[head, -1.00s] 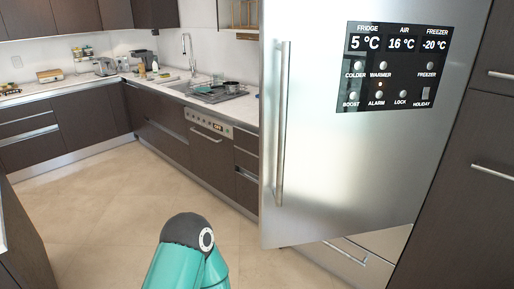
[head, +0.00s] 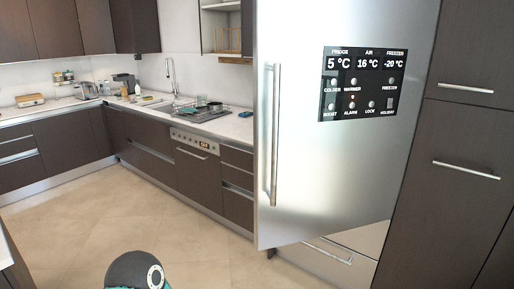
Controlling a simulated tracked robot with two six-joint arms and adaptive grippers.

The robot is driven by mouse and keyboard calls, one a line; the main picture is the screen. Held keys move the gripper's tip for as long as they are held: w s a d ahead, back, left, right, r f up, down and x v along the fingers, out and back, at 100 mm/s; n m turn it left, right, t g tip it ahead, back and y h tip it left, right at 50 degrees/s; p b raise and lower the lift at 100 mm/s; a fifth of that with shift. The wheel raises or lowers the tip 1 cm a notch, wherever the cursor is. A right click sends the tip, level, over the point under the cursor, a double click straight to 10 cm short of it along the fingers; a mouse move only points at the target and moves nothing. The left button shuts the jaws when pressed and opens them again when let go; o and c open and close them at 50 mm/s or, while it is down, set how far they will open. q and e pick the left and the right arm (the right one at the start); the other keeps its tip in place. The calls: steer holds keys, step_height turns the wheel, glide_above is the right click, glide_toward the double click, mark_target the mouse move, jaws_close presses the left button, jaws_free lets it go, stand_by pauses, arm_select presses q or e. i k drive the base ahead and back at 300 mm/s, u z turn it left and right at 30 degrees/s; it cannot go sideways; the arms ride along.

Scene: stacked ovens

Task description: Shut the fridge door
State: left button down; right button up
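The fridge door (head: 338,165) is a tall brushed-steel panel right of centre in the head view. It stands partly open, its free left edge swung out towards me past the cabinet line. A long vertical handle (head: 273,135) is near that left edge. A black display panel (head: 362,84) with temperatures and buttons is on its upper part. A steel drawer with a handle (head: 332,254) shows below and behind the door. One teal and dark grey link of my own arm shows at the bottom. Neither gripper is in view.
Dark tall cabinets (head: 461,140) stand right of the fridge. A counter with a sink and dish rack (head: 202,110) and an oven (head: 197,165) runs along the back left. A dark cabinet edge is at the lower left. The beige floor (head: 75,225) between is clear.

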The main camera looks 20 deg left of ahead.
mark_target(319, 171)
steer(key=u, duration=0.05)
steer(key=i, duration=1)
steer(key=z, duration=0.05)
